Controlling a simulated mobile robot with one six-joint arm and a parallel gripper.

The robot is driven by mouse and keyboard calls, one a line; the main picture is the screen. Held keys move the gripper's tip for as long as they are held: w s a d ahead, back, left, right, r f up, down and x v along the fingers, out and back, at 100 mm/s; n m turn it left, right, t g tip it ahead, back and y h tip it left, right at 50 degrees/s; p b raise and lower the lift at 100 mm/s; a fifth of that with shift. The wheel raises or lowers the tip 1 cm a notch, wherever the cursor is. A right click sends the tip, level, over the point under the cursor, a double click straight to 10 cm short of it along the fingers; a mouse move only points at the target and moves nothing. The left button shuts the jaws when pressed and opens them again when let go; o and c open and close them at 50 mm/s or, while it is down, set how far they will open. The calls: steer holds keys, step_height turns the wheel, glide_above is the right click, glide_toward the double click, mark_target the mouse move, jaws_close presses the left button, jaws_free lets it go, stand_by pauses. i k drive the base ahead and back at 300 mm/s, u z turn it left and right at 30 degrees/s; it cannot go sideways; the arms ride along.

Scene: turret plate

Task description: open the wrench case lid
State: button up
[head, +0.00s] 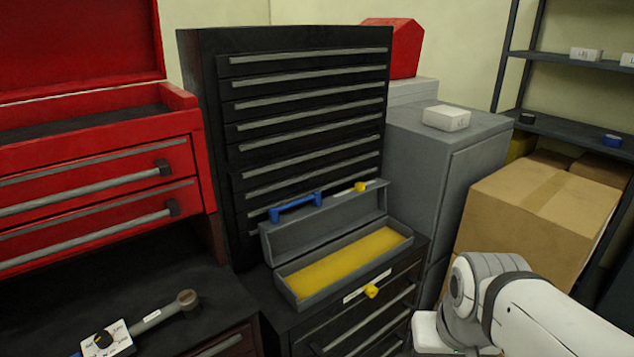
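The wrench case (300,297) is a long grey box on top of a black drawer cabinet in the middle of the head view. Its lid (325,222) stands raised along the back edge, leaving the yellow inside (345,262) uncovered. A blue handle (296,203) and a small yellow piece (360,187) show at the lid's upper edge. No wrench lies in the case. My white arm is at the lower right, apart from the case, and my gripper is not in view.
A wrench-like tool (158,315) lies on the dark bench at lower left, by a white dial plate (107,340). A tall black drawer cabinet (300,110) stands behind the case. A yellow knob (371,290) is at the lower cabinet's front. A cardboard box (535,215) is at right.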

mark_target(285, 236)
steer(key=u, duration=0.2)
steer(key=i, duration=0.95)
steer(key=u, duration=0.6)
